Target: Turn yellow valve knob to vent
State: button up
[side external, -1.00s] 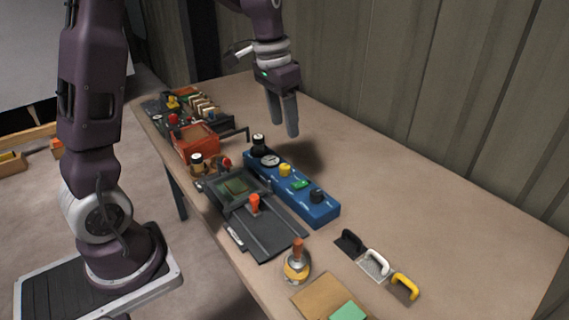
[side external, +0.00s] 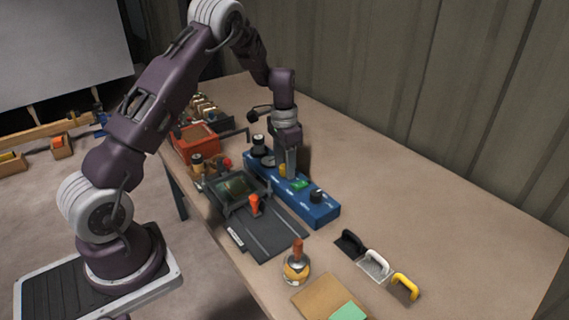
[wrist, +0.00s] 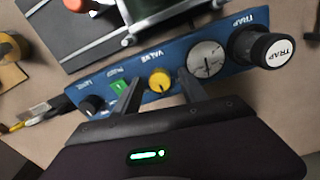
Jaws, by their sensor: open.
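The yellow valve knob (wrist: 159,81) sits on the blue panel box (wrist: 62,97), by the label VALVE, in the wrist view. It has a dark mark on its face. In the side view the yellow knob (side external: 282,171) is partly hidden by my gripper (side external: 290,162). My gripper (wrist: 160,77) is open, pointing down at the panel. In the wrist view one finger is on each side of the yellow knob; I cannot tell whether either touches it. The word vent is not readable in either view.
A round gauge (wrist: 206,59) and a black TRAP knob (wrist: 262,47) stand on one side of the yellow knob. A green switch (wrist: 118,86) and black knob (wrist: 93,104) are on the other. A dark tray (side external: 268,232) lies beside the box.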

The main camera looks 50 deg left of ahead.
grip_shut()
jog(key=shift+n, duration=0.3)
jog(key=n, duration=0.5)
jog(key=shift+n, duration=0.4)
jog(key=n, duration=0.5)
jog(key=shift+r, duration=0.1)
jog(key=shift+n, duration=0.4)
grip_release()
